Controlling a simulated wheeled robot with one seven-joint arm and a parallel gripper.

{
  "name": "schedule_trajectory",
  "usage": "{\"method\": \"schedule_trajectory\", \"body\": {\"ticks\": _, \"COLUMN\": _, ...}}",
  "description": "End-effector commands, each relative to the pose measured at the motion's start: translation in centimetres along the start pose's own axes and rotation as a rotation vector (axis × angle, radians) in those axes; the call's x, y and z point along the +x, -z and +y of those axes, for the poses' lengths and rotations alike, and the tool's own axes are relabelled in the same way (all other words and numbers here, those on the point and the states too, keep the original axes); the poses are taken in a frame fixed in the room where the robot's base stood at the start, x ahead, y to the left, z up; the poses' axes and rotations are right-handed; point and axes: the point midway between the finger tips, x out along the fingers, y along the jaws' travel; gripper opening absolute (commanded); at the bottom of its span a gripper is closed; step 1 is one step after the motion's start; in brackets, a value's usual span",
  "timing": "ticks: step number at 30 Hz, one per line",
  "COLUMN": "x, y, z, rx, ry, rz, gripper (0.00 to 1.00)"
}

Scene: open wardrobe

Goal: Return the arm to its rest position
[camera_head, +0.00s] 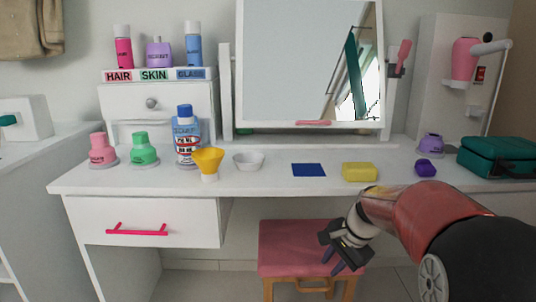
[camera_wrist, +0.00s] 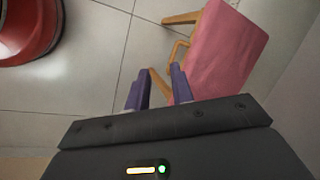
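My gripper (camera_head: 340,263) hangs in front of the white dressing table (camera_head: 260,183), below its top and over the pink stool (camera_head: 300,240). Its two purple fingers point downward. In the wrist view, my gripper (camera_wrist: 158,90) shows both fingers spread with a gap between them and nothing held. The pink stool seat (camera_wrist: 222,50) lies beyond the fingers to the right, with its wooden legs on the tiled floor. My arm comes in from the lower right in the head view.
On the tabletop stand a yellow funnel (camera_head: 208,162), a white bowl (camera_head: 249,162), a yellow block (camera_head: 359,172), a blue mat (camera_head: 308,170), a purple item (camera_head: 425,167) and a teal case (camera_head: 497,157). A mirror (camera_head: 308,60) stands behind. A drawer (camera_head: 143,222) sits lower left.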

Motion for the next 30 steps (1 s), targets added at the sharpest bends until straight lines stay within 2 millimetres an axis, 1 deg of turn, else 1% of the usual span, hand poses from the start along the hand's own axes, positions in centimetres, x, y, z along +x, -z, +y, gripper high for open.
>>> {"method": "schedule_trajectory", "body": {"ticks": 1, "x": -2.1, "y": -1.9, "z": 0.8, "rx": -0.085, "ry": 0.006, "rz": 0.026, "gripper": 0.23}}
{"method": "schedule_trajectory", "body": {"ticks": 3, "x": -4.3, "y": -4.0, "z": 2.3, "rx": -0.209, "ry": 0.002, "rz": 0.062, "gripper": 0.23}}
{"method": "schedule_trajectory", "body": {"ticks": 6, "x": -7.0, "y": -6.9, "z": 4.8, "rx": -0.384, "ry": -0.008, "rz": 0.118, "gripper": 0.23}}
{"method": "schedule_trajectory", "body": {"ticks": 8, "x": -8.2, "y": -8.5, "z": 6.4, "rx": -0.488, "ry": -0.017, "rz": 0.152, "gripper": 0.23}}
{"method": "schedule_trajectory", "body": {"ticks": 10, "x": -9.5, "y": -10.3, "z": 8.4, "rx": -0.609, "ry": -0.032, "rz": 0.196, "gripper": 0.23}}
{"method": "schedule_trajectory", "body": {"ticks": 12, "x": -10.4, "y": -11.8, "z": 10.4, "rx": -0.721, "ry": -0.049, "rz": 0.238, "gripper": 0.23}}
{"method": "schedule_trajectory", "body": {"ticks": 15, "x": -11.1, "y": -13.4, "z": 13.0, "rx": -0.859, "ry": -0.077, "rz": 0.291, "gripper": 0.23}}
{"method": "schedule_trajectory", "body": {"ticks": 18, "x": -11.4, "y": -14.4, "z": 14.9, "rx": -0.959, "ry": -0.102, "rz": 0.331, "gripper": 0.23}}
{"method": "schedule_trajectory", "body": {"ticks": 21, "x": -11.5, "y": -14.9, "z": 16.0, "rx": -1.019, "ry": -0.119, "rz": 0.356, "gripper": 0.23}}
{"method": "schedule_trajectory", "body": {"ticks": 24, "x": -11.5, "y": -15.1, "z": 16.5, "rx": -1.045, "ry": -0.129, "rz": 0.366, "gripper": 0.23}}
{"method": "schedule_trajectory", "body": {"ticks": 30, "x": -11.4, "y": -15.1, "z": 16.5, "rx": -1.047, "ry": -0.13, "rz": 0.367, "gripper": 0.23}}
